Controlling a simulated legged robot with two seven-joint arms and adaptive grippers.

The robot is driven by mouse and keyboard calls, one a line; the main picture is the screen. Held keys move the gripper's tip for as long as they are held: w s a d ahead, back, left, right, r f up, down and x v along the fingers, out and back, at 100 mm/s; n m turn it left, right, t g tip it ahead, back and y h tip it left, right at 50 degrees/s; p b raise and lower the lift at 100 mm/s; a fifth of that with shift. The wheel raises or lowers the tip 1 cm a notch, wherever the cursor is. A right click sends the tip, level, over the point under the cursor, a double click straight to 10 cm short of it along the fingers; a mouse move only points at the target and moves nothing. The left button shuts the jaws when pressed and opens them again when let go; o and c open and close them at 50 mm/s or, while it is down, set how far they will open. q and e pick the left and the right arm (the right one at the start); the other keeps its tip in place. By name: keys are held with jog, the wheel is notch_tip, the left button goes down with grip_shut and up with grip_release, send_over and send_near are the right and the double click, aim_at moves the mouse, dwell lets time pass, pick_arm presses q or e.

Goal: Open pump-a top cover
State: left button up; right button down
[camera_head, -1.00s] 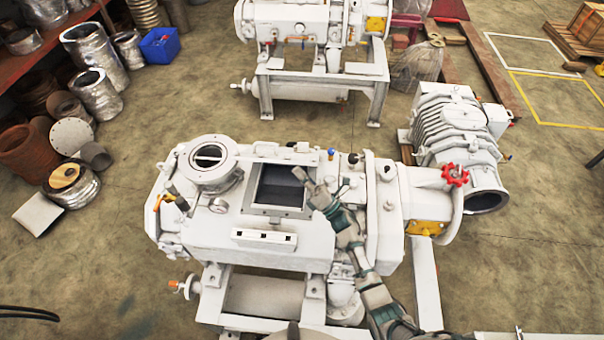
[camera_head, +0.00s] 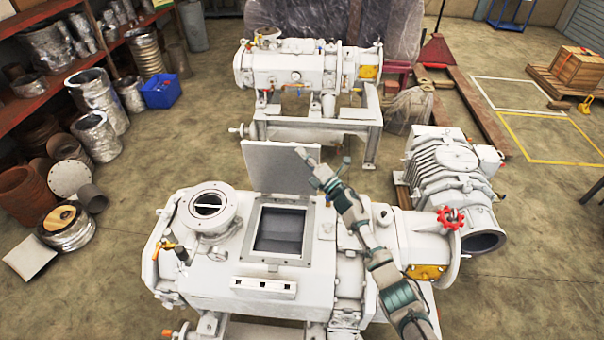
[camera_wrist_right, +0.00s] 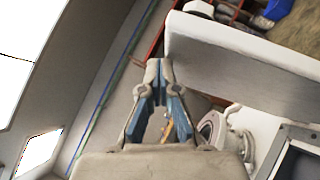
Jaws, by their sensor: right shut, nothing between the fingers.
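The near white pump (camera_head: 210,265) has a square opening (camera_head: 281,232) in its top, with a metal rim. Its flat top cover (camera_head: 280,166) stands upright at the back edge of the opening. My right gripper (camera_head: 302,155) is beside the cover's upper right corner; the head view does not show whether they touch. In the wrist view my right gripper (camera_wrist_right: 158,65) has its fingertips together and empty, next to the cover's edge (camera_wrist_right: 240,62). My left gripper is in neither view.
A second white pump (camera_head: 300,75) stands on a frame behind. A ribbed blower unit (camera_head: 452,165) sits at the right, near a red valve wheel (camera_head: 451,217). Shelves with metal pipe parts (camera_head: 100,90) and a blue bin (camera_head: 160,90) are at the left.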

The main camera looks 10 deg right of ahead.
aim_at(307, 148)
jog(key=w, duration=0.1)
jog(key=w+m, duration=0.1)
jog(key=w+r, duration=0.1)
jog(key=shift+w+g+h, duration=0.25)
jog(key=shift+g+h, duration=0.05)
jog(key=shift+h, duration=0.1)
jog(key=shift+w+d+f, duration=0.1)
jog(key=shift+w+d, duration=0.1)
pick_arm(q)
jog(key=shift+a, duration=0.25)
pick_arm(e)
jog(key=shift+m, duration=0.3)
jog(key=shift+d, duration=0.15)
